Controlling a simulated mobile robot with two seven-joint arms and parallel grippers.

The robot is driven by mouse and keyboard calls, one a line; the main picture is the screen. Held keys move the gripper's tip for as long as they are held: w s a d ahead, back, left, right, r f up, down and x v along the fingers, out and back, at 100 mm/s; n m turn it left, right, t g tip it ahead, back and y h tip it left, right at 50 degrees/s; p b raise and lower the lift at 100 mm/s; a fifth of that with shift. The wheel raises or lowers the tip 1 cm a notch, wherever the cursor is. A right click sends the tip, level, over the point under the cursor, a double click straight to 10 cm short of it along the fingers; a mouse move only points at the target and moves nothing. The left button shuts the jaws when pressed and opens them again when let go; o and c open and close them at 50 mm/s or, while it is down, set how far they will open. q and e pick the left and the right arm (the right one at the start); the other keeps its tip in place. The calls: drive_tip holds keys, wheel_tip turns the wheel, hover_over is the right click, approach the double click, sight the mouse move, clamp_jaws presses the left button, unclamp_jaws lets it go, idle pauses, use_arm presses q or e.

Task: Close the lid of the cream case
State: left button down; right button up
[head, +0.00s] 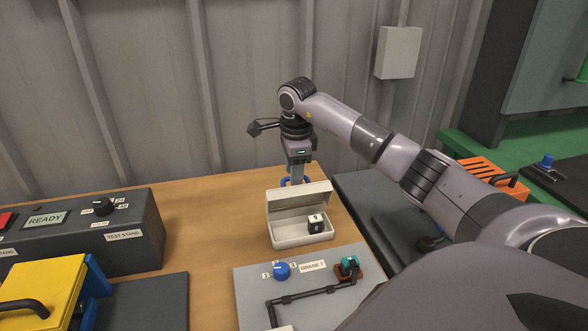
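The cream case (302,241) stands on the wooden bench with its lid (298,197) raised at the back. A small dark block with a white marked face (316,223) sits inside, towards the right. My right gripper (297,175) points down just behind the raised lid. Its fingertips are partly hidden by the lid, so I cannot tell whether they are open or shut, or whether they touch the lid. My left gripper is not in view.
A blue ring-like thing (286,181) shows behind the lid. A grey panel (250,290) with a blue knob (282,270) and black pipe lies in front of the case. A dark test stand (135,250) is at left. Bare bench (210,240) lies between.

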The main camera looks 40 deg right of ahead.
clamp_jaws()
idle(1.4)
